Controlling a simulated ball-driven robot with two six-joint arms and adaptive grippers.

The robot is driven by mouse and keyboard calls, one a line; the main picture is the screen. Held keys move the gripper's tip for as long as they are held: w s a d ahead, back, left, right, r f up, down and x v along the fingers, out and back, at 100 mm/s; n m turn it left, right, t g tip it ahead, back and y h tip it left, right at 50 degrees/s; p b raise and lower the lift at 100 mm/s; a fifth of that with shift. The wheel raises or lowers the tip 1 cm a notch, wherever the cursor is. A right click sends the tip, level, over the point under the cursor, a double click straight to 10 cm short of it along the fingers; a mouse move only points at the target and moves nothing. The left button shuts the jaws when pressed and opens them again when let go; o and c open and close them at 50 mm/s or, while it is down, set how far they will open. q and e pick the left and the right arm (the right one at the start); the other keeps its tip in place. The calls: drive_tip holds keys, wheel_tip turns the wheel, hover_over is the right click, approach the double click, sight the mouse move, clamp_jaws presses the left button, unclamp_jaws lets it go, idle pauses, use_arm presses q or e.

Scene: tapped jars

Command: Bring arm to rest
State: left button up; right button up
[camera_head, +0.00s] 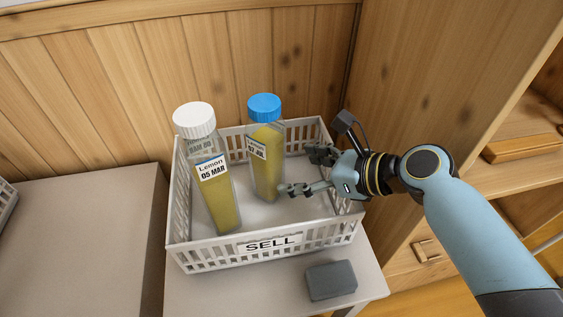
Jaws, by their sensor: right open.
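My right gripper (300,172) is open and reaches in from the right, over the right part of a white crate (215,256) labelled SELL. Its fingers point left, close to a jar with a blue cap (264,108). I cannot tell whether they touch it. That jar holds yellow liquid and stands in the crate. A jar with a white cap (194,120), labelled Lemon 05 MAR, also holds yellow liquid. It stands to the left in the crate and looks tilted. My left gripper is not in view.
The crate stands on a pale table (215,295). A dark grey block (331,280) lies in front of it. A grey-brown cabinet top (75,205) is at the left. A wooden wall (110,85) rises behind, and a wooden cabinet side (430,75) is at the right.

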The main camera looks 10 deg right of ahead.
drive_tip(key=v, duration=0.2)
drive_tip(key=shift+s+d+r, duration=0.15)
drive_tip(key=shift+s+d, duration=0.05)
idle(0.4)
